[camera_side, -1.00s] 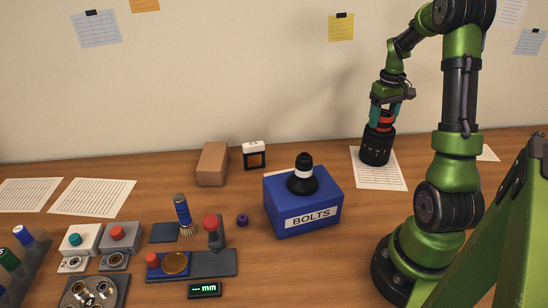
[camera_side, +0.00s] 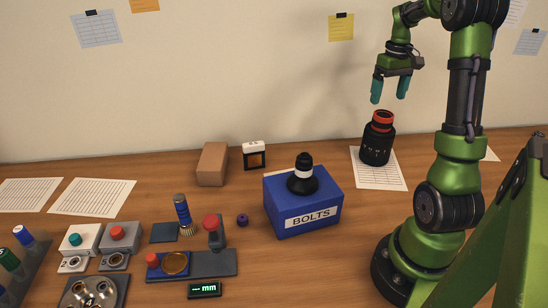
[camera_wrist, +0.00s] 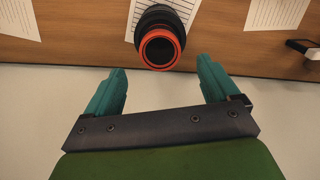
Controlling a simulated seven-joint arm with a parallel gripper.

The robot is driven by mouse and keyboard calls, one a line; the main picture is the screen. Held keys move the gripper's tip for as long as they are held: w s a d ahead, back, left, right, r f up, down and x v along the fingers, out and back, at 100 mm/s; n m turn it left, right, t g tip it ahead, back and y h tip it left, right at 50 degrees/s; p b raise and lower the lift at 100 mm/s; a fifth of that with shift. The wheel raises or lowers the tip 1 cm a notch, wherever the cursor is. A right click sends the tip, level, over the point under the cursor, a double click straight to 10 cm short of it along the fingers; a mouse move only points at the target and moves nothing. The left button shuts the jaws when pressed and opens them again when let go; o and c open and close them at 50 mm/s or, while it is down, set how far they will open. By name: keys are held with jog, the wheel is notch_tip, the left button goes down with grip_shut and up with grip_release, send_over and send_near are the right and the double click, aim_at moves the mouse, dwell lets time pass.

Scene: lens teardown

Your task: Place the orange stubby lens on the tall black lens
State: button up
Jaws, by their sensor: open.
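The tall black lens (camera_side: 375,148) stands upright on a sheet of paper at the right of the table in the side view. The orange stubby lens (camera_side: 382,120) sits on top of it, seen as an orange-red ring with a dark lower part. In the wrist view the orange ring (camera_wrist: 160,48) shows from above, with the black lens (camera_wrist: 157,18) mostly hidden beneath it. My gripper (camera_side: 389,95) is open and empty, above the stacked lenses and apart from them. Its teal fingertips also show in the wrist view (camera_wrist: 160,75), with the orange ring beyond the gap between them.
A blue BOLTS box (camera_side: 328,212) with a black and white item (camera_side: 303,178) on top stands left of the lenses. A brown block (camera_side: 212,164) is further left. Bare table lies between the box and the paper (camera_side: 385,182).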

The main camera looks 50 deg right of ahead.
aim_at(384, 114)
jog(key=w+a+r+n+t, duration=0.1)
jog(key=w+a+r+t, duration=0.2)
jog(key=a, duration=0.7)
jog(key=w+a+r, duration=0.3)
jog(key=a+r, duration=0.1)
jog(key=a, duration=0.5)
jog(key=s+a+f+t+y, duration=0.1)
jog(key=s+a+t, duration=0.1)
jog(key=a, duration=0.7)
jog(key=s+a+f+n+t+y, duration=0.1)
jog(key=s+a+t, duration=0.1)
jog(key=a, duration=0.7)
jog(key=shift+s+a+f, duration=0.3)
jog(key=shift+s+f, duration=0.1)
jog(key=shift+s, duration=0.35)
